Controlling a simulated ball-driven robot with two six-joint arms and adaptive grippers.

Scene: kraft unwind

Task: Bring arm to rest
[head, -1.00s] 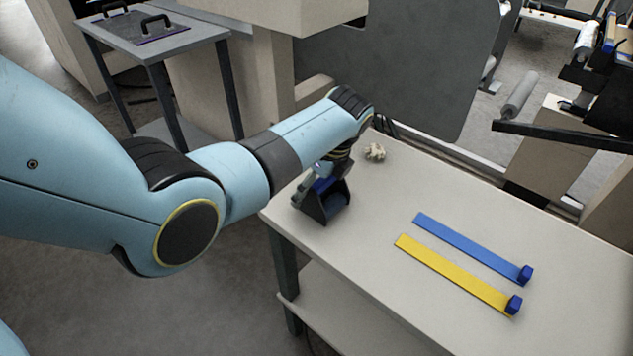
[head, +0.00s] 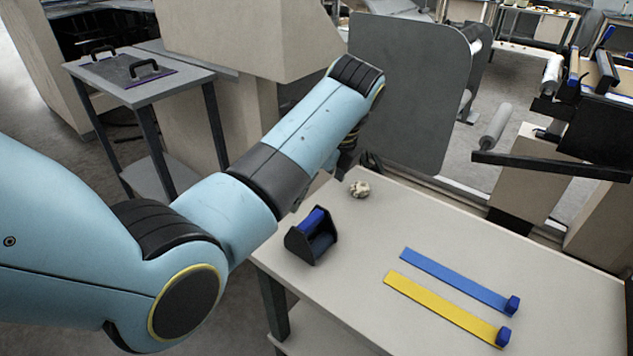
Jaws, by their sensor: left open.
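My left arm (head: 310,120) comes in from the left and reaches over the far left corner of the table (head: 360,290). My left gripper (head: 346,160) is mostly hidden behind the end of the arm; only a dark part shows, with nothing visibly held. It is open, above and apart from the black holder with a blue roll (head: 314,236), which stands on the table. My right gripper is not in view.
A crumpled pale lump (head: 359,189) lies near the table's far edge. A blue strip (head: 455,278) and a yellow strip (head: 440,306) lie to the right. A side table with a handled plate (head: 125,68) stands at the back left. A grey panel (head: 410,90) rises behind.

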